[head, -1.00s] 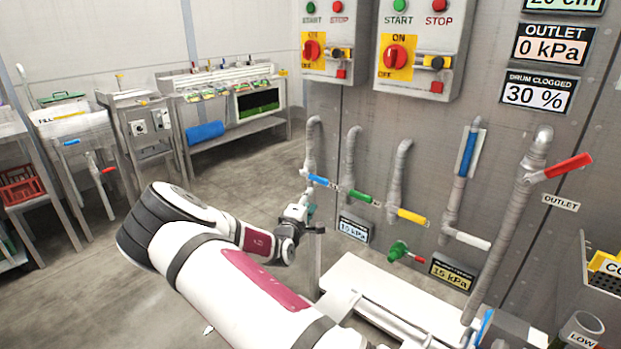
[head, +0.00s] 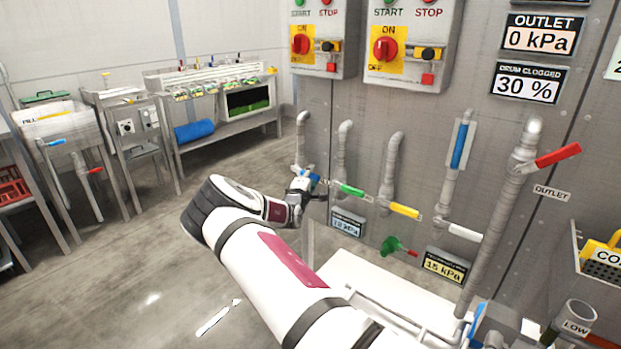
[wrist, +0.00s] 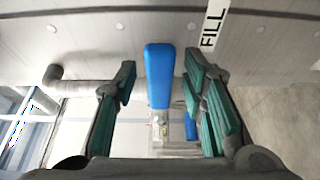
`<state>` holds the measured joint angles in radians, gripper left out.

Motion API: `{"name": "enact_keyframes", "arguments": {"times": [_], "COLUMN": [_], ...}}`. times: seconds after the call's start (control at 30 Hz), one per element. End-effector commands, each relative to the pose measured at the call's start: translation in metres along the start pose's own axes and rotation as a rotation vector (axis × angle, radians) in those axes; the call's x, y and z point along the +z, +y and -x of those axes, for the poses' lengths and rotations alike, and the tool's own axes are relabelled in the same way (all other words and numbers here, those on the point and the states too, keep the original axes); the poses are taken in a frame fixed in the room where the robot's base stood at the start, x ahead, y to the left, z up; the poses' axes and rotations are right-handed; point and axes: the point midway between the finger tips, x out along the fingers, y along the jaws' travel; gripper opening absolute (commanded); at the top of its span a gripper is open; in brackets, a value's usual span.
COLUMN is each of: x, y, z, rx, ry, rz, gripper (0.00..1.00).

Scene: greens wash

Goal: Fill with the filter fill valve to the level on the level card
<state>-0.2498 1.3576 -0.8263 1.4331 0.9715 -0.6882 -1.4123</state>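A blue lever handle (wrist: 158,75) shows in the wrist view beside a white label reading FILL (wrist: 213,25). It lies between the two teal-padded fingers of my gripper (wrist: 160,88), with a gap on each side. My gripper is open around it and not closed on it. In the head view my gripper (head: 306,184) is at the blue handle of the leftmost pipe on the grey panel, and mostly covers that handle. A tall blue strip in a pale frame (head: 460,145) stands on the panel. I cannot make out a level card.
Right of my gripper are a green handle (head: 352,190), a yellow handle (head: 405,211) and a white handle (head: 464,232). A red outlet lever (head: 558,155) is further right. A green valve (head: 392,246) sits below. A cup marked LOW (head: 575,318) stands lower right. The floor at left is open.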

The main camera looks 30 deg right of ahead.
Motion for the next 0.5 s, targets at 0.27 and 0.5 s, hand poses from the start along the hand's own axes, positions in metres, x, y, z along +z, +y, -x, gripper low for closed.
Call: {"name": "enact_keyframes", "arguments": {"times": [0.27, 0.5], "x": [0.0001, 0.0001], "y": [0.0002, 0.0002], "z": [-0.0043, -0.0041], "rx": [0.000, 0.000], "ry": [0.000, 0.000], "rz": [0.000, 0.000], "gripper": [0.38, 0.02]}}
